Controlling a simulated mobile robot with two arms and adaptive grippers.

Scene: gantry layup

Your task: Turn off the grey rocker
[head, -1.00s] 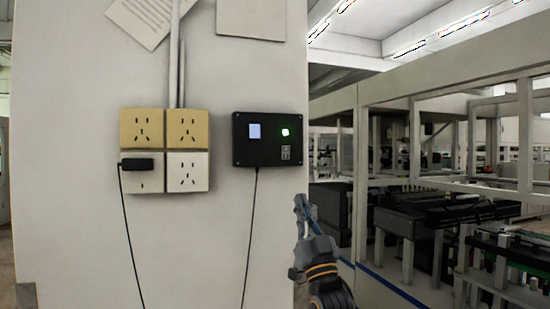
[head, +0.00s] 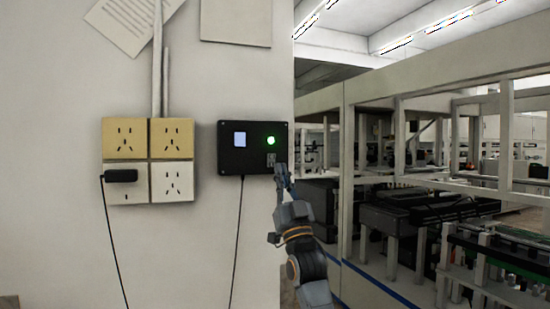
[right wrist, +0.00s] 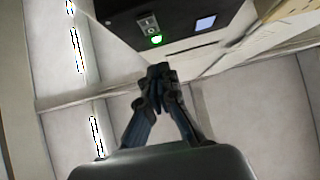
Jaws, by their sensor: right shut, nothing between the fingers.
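The grey rocker (head: 271,160) is a small switch on the lower right of a black wall box (head: 230,166), below a lit green light (head: 271,141). In the right wrist view the rocker (right wrist: 147,24) shows at the top, beside the green light (right wrist: 156,40). My right gripper (head: 282,170) is shut and empty, its fingertips just right of and slightly below the rocker in the head view. In the right wrist view the shut fingertips (right wrist: 158,72) appear apart from the box. Which way the rocker is tipped is too small to tell. My left gripper is not in view.
The box also has a small lit screen (head: 240,139) and a cable hanging below. Left of it are yellow and white wall sockets (head: 172,182), one with a black plug (head: 121,176). The wall ends just right of the box; frames and machinery (head: 400,210) stand beyond.

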